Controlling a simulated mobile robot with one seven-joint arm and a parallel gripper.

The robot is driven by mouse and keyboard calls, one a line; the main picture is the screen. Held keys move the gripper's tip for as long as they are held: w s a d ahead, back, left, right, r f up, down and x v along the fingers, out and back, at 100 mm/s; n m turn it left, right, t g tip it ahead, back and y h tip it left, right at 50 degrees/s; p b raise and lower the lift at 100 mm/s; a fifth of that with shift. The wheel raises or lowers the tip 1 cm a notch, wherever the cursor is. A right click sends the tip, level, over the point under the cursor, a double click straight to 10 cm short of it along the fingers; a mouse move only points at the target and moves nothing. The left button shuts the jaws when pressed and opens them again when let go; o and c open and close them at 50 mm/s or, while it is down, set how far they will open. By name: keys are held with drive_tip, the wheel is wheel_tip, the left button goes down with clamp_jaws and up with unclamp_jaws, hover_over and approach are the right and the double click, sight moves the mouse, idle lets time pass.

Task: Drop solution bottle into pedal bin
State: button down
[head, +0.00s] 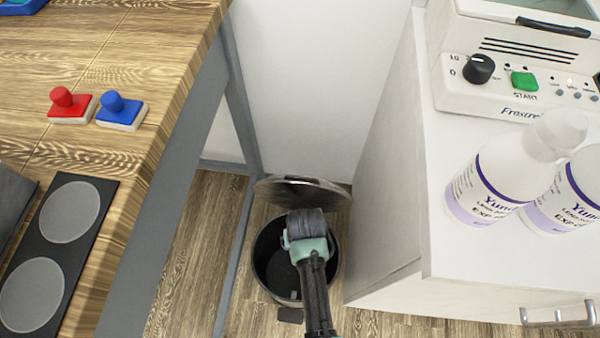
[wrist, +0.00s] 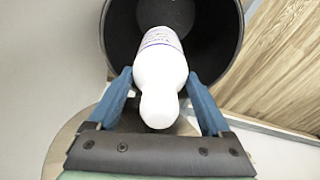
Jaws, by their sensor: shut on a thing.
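The solution bottle (wrist: 160,68) is white with purple print. My gripper (wrist: 160,76) has its blue fingers shut on the bottle's sides, as the wrist view shows. The dark round pedal bin (head: 268,264) stands on the floor between the table and the white cabinet. Its lid (head: 325,191) is raised at the back. In the head view my gripper (head: 306,232) is over the bin opening, and the held bottle is hidden behind it. In the wrist view the bottle lies in front of the bin's dark interior (wrist: 215,38); how deep it reaches is unclear.
Two similar white bottles (head: 492,180) (head: 570,200) stand on the white cabinet (head: 450,250) at right, before a machine (head: 500,90) with a green button. A wooden table (head: 130,70) at left holds red (head: 70,105) and blue (head: 120,112) stamps. A table leg stands left of the bin.

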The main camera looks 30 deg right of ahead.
drive_tip(key=shift+f+b, duration=1.65)
drive_tip(key=shift+f, duration=0.3)
drive_tip(key=shift+r, duration=0.1)
unclamp_jaws()
drive_tip(key=r+p, duration=0.2)
drive_tip(key=r, duration=0.2)
drive_tip(key=r+p, duration=0.1)
drive_tip(key=r, duration=0.2)
drive_tip(key=s+r+p, duration=0.1)
drive_tip(key=r+p, duration=0.1)
drive_tip(key=r, duration=0.2)
drive_tip(key=shift+s+a+r+p, duration=0.1)
drive_tip(key=shift+a+r+p, duration=0.15)
drive_tip(key=shift+r+p, duration=0.1)
drive_tip(key=shift+s+r, duration=0.15)
drive_tip(key=shift+r, duration=0.4)
